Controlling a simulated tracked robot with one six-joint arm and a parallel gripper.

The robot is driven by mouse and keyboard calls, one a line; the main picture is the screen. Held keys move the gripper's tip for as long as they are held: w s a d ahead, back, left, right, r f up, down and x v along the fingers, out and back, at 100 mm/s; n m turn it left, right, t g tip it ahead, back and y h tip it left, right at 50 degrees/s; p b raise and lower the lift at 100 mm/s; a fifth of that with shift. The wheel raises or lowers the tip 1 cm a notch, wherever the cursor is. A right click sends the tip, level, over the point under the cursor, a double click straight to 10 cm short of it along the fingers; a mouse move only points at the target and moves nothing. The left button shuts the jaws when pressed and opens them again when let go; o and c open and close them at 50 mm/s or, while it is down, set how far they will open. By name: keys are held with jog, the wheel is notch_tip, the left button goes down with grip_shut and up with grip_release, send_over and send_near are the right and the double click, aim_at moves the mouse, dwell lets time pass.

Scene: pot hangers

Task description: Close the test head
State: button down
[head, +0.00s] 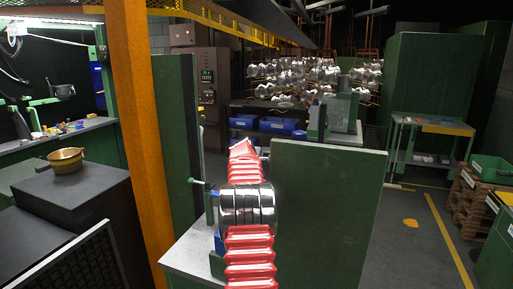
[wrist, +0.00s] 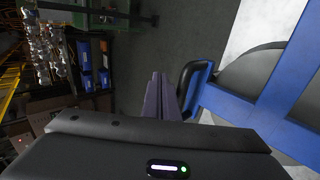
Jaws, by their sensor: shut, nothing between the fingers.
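In the wrist view a blue frame (wrist: 245,95), which may be the test head, fills the right side with a black handle (wrist: 192,88) on its left edge. My gripper (wrist: 160,78) is shut and empty, its fingers just left of the handle; I cannot tell if they touch it. In the head view my red-sleeved arm reaches over a grey-topped bench (head: 188,262) and hides most of what stands there. A small blue part (head: 219,243) shows beside the arm. My gripper is hidden in the head view.
A green panel (head: 325,215) stands close to the right of my arm. A green lever (head: 200,183) is on its left. An orange post (head: 145,130) and a yellow pot (head: 66,157) are further left. Shiny pots (head: 300,75) hang at the back.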

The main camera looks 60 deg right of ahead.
notch_tip(320, 180, up, 13)
jog(key=shift+d+f, duration=0.15)
dwell(0.4)
dwell(0.5)
